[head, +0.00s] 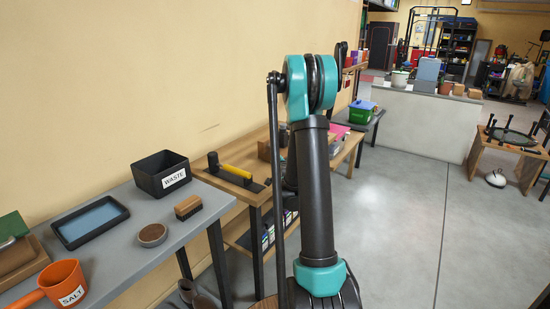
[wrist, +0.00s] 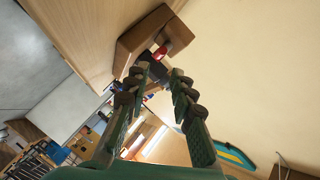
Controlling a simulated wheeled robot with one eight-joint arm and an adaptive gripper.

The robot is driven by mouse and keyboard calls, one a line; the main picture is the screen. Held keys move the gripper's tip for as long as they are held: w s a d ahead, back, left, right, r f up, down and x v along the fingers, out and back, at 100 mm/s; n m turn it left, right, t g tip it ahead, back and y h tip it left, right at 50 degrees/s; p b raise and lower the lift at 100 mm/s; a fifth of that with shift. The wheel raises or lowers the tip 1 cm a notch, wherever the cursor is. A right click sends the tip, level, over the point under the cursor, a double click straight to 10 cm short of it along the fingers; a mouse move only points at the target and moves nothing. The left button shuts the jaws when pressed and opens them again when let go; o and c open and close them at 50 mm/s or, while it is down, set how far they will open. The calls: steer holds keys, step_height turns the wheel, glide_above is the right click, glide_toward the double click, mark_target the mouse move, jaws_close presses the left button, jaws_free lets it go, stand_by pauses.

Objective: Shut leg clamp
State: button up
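No part is plainly recognisable as the leg clamp. In the wrist view, a brown wooden block (wrist: 138,42) carries a red piece (wrist: 174,48) and a dark part at its near side. I cannot tell whether this is the clamp. My gripper (wrist: 160,72) points at the dark part with its two fingers apart. The fingertips partly cover it, and I cannot tell whether they touch it. In the head view, my arm stands in front of the wooden bench (head: 340,157) and hides part of it; the gripper is out of sight there.
A grey table (head: 140,207) at the left holds a waste bin (head: 160,174), a blue tray (head: 92,221), a brush (head: 188,207) and an orange salt scoop (head: 67,284). A yellow-handled tool (head: 237,172) lies on the bench.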

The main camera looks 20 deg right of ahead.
mark_target(273, 151)
steer(key=shift+s, duration=0.45)
steer(key=shift+c, duration=0.4)
steer(key=shift+d, duration=0.1)
steer(key=shift+c, duration=1.2)
steer(key=d+f, duration=0.1)
steer(key=d, duration=0.1)
steer(key=d+f+g+y, duration=0.1)
steer(key=d+f, duration=0.1)
steer(key=d+f+m+y, duration=0.1)
steer(key=d, duration=0.1)
steer(key=shift+s+f+g, duration=0.2)
steer(key=shift+s+g, duration=0.1)
steer(key=shift+g, duration=0.1)
jaws_close()
steer(key=s+d+r+n+t+y, duration=0.1)
steer(key=s+d+r+t+y, duration=0.1)
steer(key=d+r+y, duration=0.25)
steer(key=shift+y, duration=0.25)
steer(key=x, duration=0.9)
steer(key=shift+a+r, duration=0.15)
steer(key=shift+r, duration=0.05)
steer(key=w+a, duration=0.2)
steer(key=shift+a+f, duration=0.3)
steer(key=shift+a, duration=0.05)
steer(key=shift+w+a+f, duration=0.15)
steer(key=shift+w+a, duration=0.15)
steer(key=shift+a, duration=0.2)
